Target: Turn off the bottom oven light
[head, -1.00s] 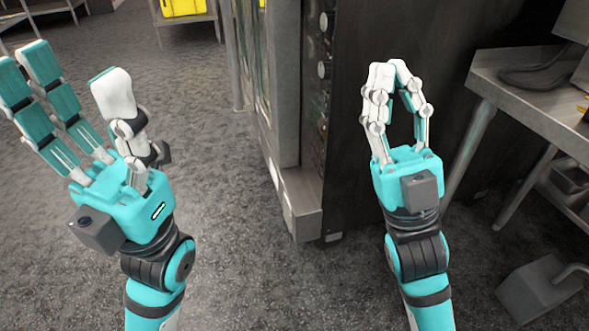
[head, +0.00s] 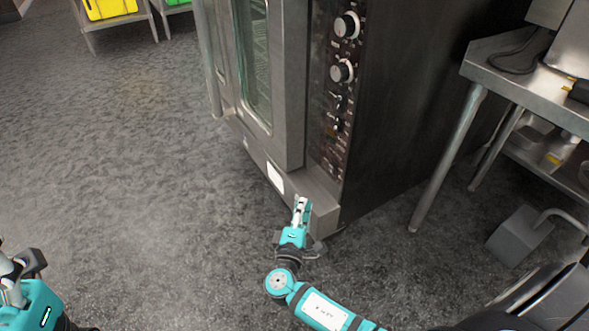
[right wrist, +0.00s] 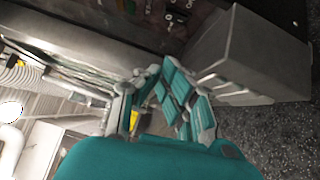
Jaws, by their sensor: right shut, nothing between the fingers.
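The oven (head: 288,80) stands at the top middle of the head view, with a glass door and a dark control panel (head: 328,150) on its right front edge. The panel carries two round knobs, an upper one (head: 347,25) and a lower one (head: 342,70), with small switches (head: 337,102) below them. I cannot tell which switch is the light's. My right gripper (head: 301,203) is shut and empty, in front of the oven's lower ledge, below the panel. In the right wrist view its fingers (right wrist: 160,88) point toward the panel (right wrist: 165,18). My left gripper (head: 20,275) is cut off at the lower left; its fingertips are hidden.
A steel table (head: 495,67) stands right of the oven, with a grey box-like object (head: 519,236) on the floor below its front. A yellow bin (head: 110,8) is on a stand at the back left. The grey floor at left is open.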

